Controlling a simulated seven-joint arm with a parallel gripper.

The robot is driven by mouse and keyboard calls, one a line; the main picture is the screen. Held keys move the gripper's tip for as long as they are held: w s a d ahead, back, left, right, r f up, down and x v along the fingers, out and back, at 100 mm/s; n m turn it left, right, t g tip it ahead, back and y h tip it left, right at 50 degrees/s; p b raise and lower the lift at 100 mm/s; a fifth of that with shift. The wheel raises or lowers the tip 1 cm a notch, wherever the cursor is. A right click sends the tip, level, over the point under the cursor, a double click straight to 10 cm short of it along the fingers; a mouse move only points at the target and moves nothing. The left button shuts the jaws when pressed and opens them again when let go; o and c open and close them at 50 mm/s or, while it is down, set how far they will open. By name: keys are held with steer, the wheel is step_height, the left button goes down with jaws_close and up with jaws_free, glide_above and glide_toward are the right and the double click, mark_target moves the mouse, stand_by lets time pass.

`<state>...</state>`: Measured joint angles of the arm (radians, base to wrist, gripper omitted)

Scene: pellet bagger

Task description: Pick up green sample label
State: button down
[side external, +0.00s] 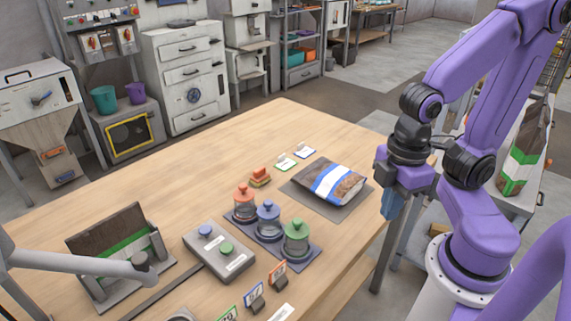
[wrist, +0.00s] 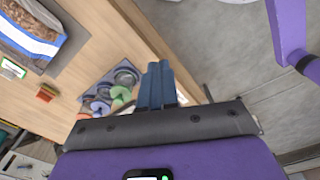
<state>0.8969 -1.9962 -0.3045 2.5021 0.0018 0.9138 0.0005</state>
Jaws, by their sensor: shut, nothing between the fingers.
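A small white label with a green border (side external: 285,162) stands on the wooden table, beside a similar blue-bordered label (side external: 304,152). In the wrist view the green-bordered label (wrist: 12,69) is at the left edge, near the bag. Another green-edged card (side external: 228,314) stands at the table's front, partly cut off by the picture's edge. I cannot tell which of the two green ones is the sample label. My gripper (side external: 389,215), with blue fingers pointing down, is shut and empty beyond the table's right edge. Its closed fingers (wrist: 157,68) also show in the wrist view.
A bag with a blue stripe (side external: 332,183) lies on a grey mat right of the labels. An orange block (side external: 260,177) sits left of them. A tray (side external: 275,244) holds red, blue and green-topped jars. A grey button box (side external: 219,251) stands nearby. The table's far left is clear.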

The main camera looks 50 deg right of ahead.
steer(key=c, duration=1.2)
jaws_free()
steer(key=w+a+r+n+h, duration=0.1)
steer(key=w+a, duration=0.1)
steer(key=w, duration=0.5)
steer(key=w+a+r+n, duration=0.1)
steer(key=w+a, duration=0.2)
steer(key=w, duration=0.3)
steer(key=w+d+n+t+h, duration=0.1)
steer(key=w, duration=1.3)
steer(key=n+g+h, duration=0.1)
steer(key=n+h, duration=0.1)
steer(key=h, duration=0.1)
glide_above(281, 156)
steer(key=a, duration=0.7)
step_height(281, 156, down, 4)
steer(key=x, duration=1.7)
steer(key=shift+s+d+f, duration=0.1)
steer(key=shift+f, duration=0.15)
